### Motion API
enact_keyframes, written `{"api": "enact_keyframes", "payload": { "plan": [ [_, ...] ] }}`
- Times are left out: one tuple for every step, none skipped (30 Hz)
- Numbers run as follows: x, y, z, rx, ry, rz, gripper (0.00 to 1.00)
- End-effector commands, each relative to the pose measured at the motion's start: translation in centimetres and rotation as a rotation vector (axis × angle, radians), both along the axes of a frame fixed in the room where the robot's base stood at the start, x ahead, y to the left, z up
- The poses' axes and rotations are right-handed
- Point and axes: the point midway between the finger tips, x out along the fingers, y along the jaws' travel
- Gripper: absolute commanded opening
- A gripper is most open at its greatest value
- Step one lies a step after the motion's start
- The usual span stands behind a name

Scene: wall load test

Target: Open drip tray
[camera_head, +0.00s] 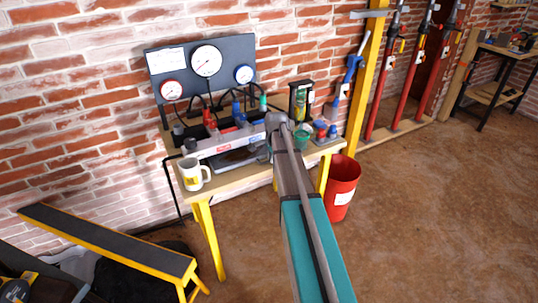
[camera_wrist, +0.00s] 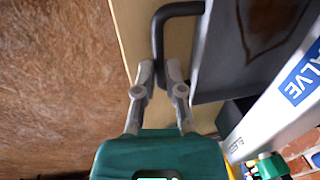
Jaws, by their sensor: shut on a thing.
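The drip tray is a dark grey flat tray (camera_wrist: 245,45) with a black bar handle (camera_wrist: 180,9) on its side, seen in the wrist view. In the head view the tray (camera_head: 232,160) shows below the white labelled panel on the bench. My gripper (camera_wrist: 160,74) has its two fingers closed around the lower leg of the handle. In the head view my gripper (camera_head: 264,152) is at the tray's right side, and my arm hides the handle there. How far the tray stands out cannot be told.
The bench (camera_head: 318,152) holds a white mug (camera_head: 191,175) at its left end, a white panel (camera_head: 226,141), and small containers (camera_head: 322,130) right of my arm. A gauge board (camera_head: 203,68) stands behind. A red bucket (camera_head: 343,185) stands on the floor.

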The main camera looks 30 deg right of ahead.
Motion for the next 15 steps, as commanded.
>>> {"api": "enact_keyframes", "payload": {
  "plan": [
    [-1.6,0.2,0.0,0.003,0.002,0.000,0.00],
    [-2.3,0.2,0.0,0.003,0.002,0.000,0.00],
    [-3.1,0.2,0.0,0.003,0.002,-0.001,0.00],
    [-3.7,0.2,0.0,0.003,0.002,-0.001,0.00],
    [-4.3,0.2,0.0,0.004,0.002,0.000,0.00],
    [-5.2,0.1,0.0,0.004,0.002,0.000,0.00],
    [-5.8,0.1,0.0,0.004,0.002,0.000,0.00],
    [-6.4,0.1,0.0,0.004,0.002,0.000,0.00],
    [-7.2,0.1,0.0,0.004,0.002,0.000,0.00],
    [-7.8,0.1,0.0,0.005,0.002,-0.001,0.00],
    [-8.4,0.0,0.0,0.005,0.002,-0.001,0.00],
    [-9.2,0.0,0.0,0.005,0.002,-0.001,0.00],
    [-9.7,0.0,0.0,0.005,0.002,0.000,0.00],
    [-10.1,0.0,0.0,0.005,0.002,0.000,0.00],
    [-10.6,0.0,0.0,0.006,0.002,0.001,0.00]
  ]
}}
